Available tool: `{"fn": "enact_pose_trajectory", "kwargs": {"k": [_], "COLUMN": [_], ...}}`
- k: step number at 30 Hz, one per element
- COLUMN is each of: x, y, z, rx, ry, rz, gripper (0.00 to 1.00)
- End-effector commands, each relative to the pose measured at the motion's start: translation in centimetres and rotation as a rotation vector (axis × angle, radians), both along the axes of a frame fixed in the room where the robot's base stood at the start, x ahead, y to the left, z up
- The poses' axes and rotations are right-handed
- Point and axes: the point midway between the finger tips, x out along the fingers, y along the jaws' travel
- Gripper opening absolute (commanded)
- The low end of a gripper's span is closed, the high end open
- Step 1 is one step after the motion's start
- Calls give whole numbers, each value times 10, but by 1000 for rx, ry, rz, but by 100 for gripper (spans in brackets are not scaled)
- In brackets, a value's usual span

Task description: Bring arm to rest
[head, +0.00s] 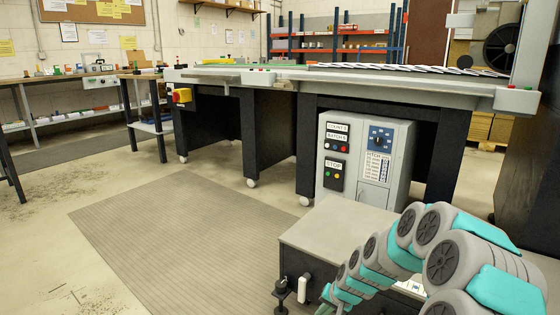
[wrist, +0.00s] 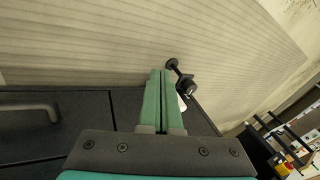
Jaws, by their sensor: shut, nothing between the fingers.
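My arm (head: 440,245) shows in the head view at the lower right, with grey and teal links folded low over a grey-topped cabinet. My gripper (wrist: 161,72) is in the wrist view, its two green fingers pressed together with nothing between them. The fingers point toward the ribbed floor mat (wrist: 120,40). In the head view the fingertips are hidden or out of frame.
A long stitching machine (head: 330,80) on dark legs stands ahead. A grey control box (head: 366,155) with buttons sits beneath it. The mat (head: 180,220) and floor at left are clear. A workbench (head: 60,80) runs along the left wall.

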Motion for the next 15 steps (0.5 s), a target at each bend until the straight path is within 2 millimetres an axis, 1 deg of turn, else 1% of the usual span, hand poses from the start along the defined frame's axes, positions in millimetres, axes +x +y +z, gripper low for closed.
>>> {"fn": "enact_pose_trajectory", "kwargs": {"k": [1, 2, 3, 5, 9, 11, 15], "x": [-11, -19, -31, -49, -94, -114, -165], "y": [7, 11, 15, 21, 28, 29, 27], "z": [26, 36, 49, 69, 110, 127, 160], "rx": [-5, -9, -15, -27, -61, -78, -125], "ry": [3, 8, 20, 36, 77, 94, 144], "rz": [37, 58, 87, 129, 215, 249, 316], "gripper": [0, 0, 0, 0, 0, 0, 0]}}
